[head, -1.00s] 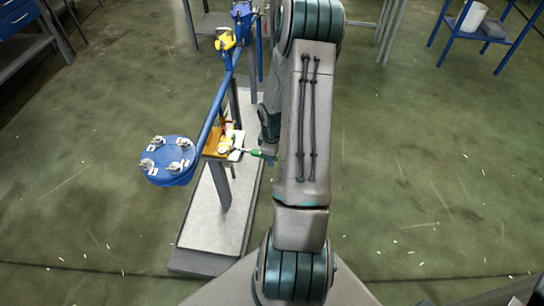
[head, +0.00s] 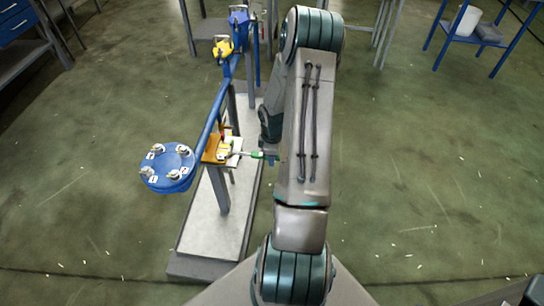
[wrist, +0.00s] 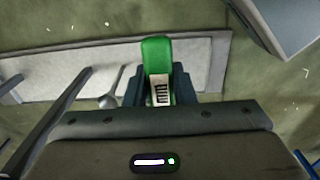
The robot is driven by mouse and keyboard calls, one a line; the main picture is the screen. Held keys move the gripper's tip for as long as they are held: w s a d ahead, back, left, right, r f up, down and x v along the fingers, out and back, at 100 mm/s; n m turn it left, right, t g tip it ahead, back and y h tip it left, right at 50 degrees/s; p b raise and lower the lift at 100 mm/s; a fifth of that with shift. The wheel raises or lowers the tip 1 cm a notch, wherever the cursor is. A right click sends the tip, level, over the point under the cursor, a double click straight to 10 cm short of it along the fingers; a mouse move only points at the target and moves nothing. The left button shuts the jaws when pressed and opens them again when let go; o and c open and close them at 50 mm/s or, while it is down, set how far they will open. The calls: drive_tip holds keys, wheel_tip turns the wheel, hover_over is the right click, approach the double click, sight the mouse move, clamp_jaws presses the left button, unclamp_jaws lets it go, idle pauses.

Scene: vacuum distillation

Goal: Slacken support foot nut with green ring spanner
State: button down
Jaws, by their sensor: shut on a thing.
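The green ring spanner (head: 257,155) lies roughly level in the head view, its ring end to the left at the support foot plate (head: 234,145). My gripper (head: 267,156) is shut on the right end of its handle. The wrist view shows the green handle (wrist: 157,52) between my dark fingers, with a pale marked patch on it. The support foot nut is too small to make out at the ring end. I cannot tell whether the ring is fully seated around it.
A blue flange (head: 167,166) with several bolts stands left of the plate, joined to a blue pipe (head: 211,118). A yellow valve part (head: 222,48) is further back. The grey plinth (head: 211,239) runs below. Open floor lies to the right.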

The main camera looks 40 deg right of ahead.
drive_tip(key=shift+w+d, duration=0.1)
drive_tip(key=shift+w+d+n+p, duration=0.6)
drive_tip(key=shift+w+d+n, duration=0.25)
drive_tip(key=shift+w, duration=0.1)
drive_tip(key=shift+w+d+n+p, duration=0.25)
drive_tip(key=shift+w+d+n, duration=0.2)
drive_tip(key=shift+w, duration=0.15)
drive_tip(key=shift+w+d+n+p, duration=0.2)
drive_tip(key=shift+w+d+n, duration=0.15)
drive_tip(key=shift+w, duration=0.25)
drive_tip(key=shift+s+a, duration=0.15)
drive_tip(key=shift+s+a+m, duration=0.1)
drive_tip(key=shift+s+m, duration=0.1)
drive_tip(key=shift+m, duration=0.05)
drive_tip(key=shift+r, duration=0.1)
